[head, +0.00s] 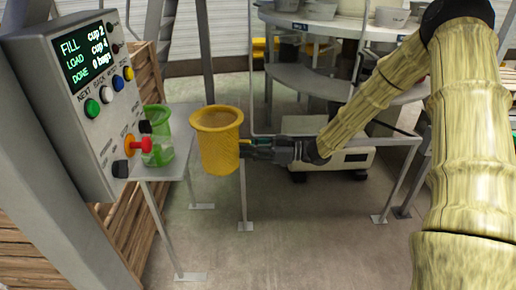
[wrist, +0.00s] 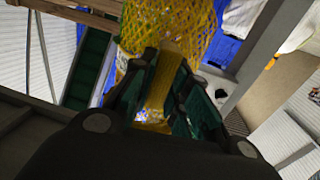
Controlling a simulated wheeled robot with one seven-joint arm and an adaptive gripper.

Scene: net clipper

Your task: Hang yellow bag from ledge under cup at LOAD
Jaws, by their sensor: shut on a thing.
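The yellow net bag (head: 219,145) hangs upright in the air, its round open rim on top. My gripper (head: 246,148) is shut on the bag's right side, and the wrist view shows yellow mesh (wrist: 165,75) pinched between both fingers (wrist: 158,92). The bag is just right of a small stand and in front of the round machine. Cups (head: 391,17) stand on the round table (head: 325,22) at the back. The panel display (head: 83,60) reads FILL cup 2, LOAD cup 4, DONE 0 bags. I cannot make out the LOAD ledge clearly.
A control panel (head: 75,110) with coloured buttons and a red knob (head: 143,145) stands at the left. A green net bag (head: 157,140) is on the small stand (head: 180,120) beside it. Thin metal posts rise near the bag. The floor (head: 300,240) in front is clear.

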